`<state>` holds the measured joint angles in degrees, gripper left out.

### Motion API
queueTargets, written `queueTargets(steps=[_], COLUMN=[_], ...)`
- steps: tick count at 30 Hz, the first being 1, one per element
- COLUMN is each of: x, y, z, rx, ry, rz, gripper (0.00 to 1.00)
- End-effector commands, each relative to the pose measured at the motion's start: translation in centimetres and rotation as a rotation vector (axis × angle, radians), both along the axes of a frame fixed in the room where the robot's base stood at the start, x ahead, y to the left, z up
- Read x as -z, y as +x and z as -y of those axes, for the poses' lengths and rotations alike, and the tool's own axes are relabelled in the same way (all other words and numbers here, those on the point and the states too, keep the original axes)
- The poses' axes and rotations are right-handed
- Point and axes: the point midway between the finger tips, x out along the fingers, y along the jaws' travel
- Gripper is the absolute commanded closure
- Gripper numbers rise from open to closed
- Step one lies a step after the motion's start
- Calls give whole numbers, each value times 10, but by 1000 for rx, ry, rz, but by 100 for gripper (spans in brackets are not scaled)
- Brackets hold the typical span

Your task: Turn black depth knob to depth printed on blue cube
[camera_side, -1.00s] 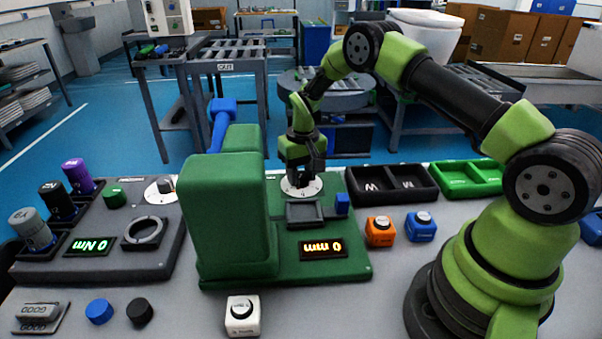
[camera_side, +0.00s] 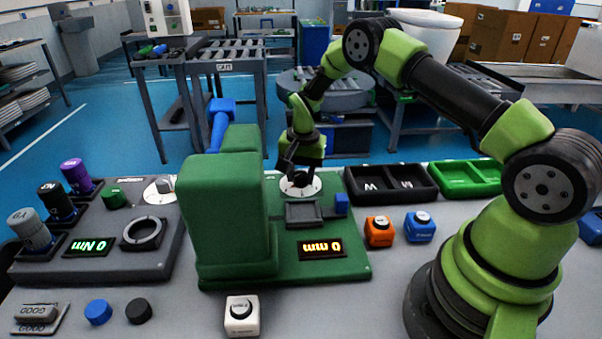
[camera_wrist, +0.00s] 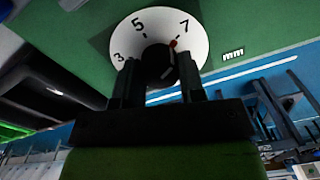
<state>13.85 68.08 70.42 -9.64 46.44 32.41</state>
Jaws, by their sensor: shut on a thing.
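The black depth knob (camera_wrist: 158,63) sits at the centre of a white dial (camera_wrist: 200,40) on the green machine. In the wrist view the dial shows 3, 5 and 7, and a red mark lies close to the 7. My gripper (camera_wrist: 156,80) is shut on the knob, one finger at each side. In the side view my gripper (camera_side: 290,168) leans over the dial. A small blue cube (camera_side: 341,204) sits on the green base; its print cannot be read. The orange-lit display (camera_side: 321,248) appears upside down and reads 0 mm.
The tall green machine body (camera_side: 228,215) stands left of the dial. Black trays (camera_side: 390,183) and a green tray (camera_side: 470,178) lie to the right. An orange block (camera_side: 379,232), a blue block (camera_side: 420,227) and a white block (camera_side: 242,315) stand on the table.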

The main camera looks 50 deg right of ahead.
Motion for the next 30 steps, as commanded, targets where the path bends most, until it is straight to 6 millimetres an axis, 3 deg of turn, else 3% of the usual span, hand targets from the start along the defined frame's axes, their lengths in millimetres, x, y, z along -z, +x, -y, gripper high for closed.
queueTargets(steps=[14, 15, 17, 26, 30], x=[-1, -1, -1, -2, -16], y=[1, 1, 1, 0, 0], z=[1, 1, 1, 0, 1], rx=[11, 11, 11, 11, 12], ry=[-2, -2, -2, -2, -1], rz=[5, 5, 4, 2, 3], gripper=[87, 54, 40, 38, 38])
